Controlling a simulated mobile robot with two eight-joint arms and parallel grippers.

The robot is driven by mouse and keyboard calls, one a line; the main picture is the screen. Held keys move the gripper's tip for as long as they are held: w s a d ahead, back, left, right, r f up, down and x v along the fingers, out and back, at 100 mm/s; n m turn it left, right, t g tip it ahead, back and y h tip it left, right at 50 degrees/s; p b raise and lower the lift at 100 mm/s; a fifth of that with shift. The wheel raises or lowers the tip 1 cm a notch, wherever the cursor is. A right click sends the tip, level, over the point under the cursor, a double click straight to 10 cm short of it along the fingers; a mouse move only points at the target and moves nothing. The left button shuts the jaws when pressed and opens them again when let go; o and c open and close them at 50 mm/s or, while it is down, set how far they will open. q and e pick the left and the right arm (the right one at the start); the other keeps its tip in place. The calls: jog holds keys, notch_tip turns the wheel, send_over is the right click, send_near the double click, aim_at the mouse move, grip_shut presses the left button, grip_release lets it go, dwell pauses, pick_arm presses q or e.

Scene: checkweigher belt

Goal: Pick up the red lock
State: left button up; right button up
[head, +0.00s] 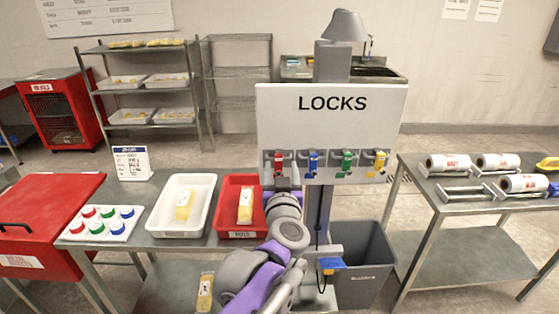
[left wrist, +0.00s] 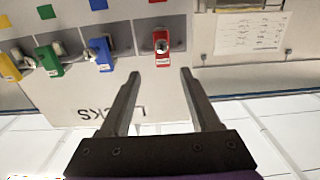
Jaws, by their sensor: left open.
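The red lock (head: 278,162) hangs at the left end of a row on the white LOCKS board (head: 332,130). In the left wrist view, which is upside down, the red lock (left wrist: 162,42) lies just beyond and between the fingertips of my left gripper (left wrist: 161,74). The fingers are spread and empty, and no contact with the lock shows. In the head view my left arm rises in front of the board, its end just below the red lock. My right gripper is not in view.
Beside the red lock hang a blue lock (head: 313,163), a green lock (head: 346,162) and a yellow lock (head: 379,162). Below the board are a red tray (head: 224,214), a white tray (head: 160,214) and a grey bin (head: 372,262). A table with rolls stands at right.

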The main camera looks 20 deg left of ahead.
aim_at(279, 158)
pick_arm(q)
jog(key=shift+x, duration=0.8)
jog(key=x, duration=0.2)
jog(key=p+x, duration=0.1)
jog(key=x, duration=0.2)
jog(key=shift+w+a+f, duration=0.1)
jog(key=shift+a+f, duration=0.05)
jog(key=shift+a, duration=0.15)
grip_shut()
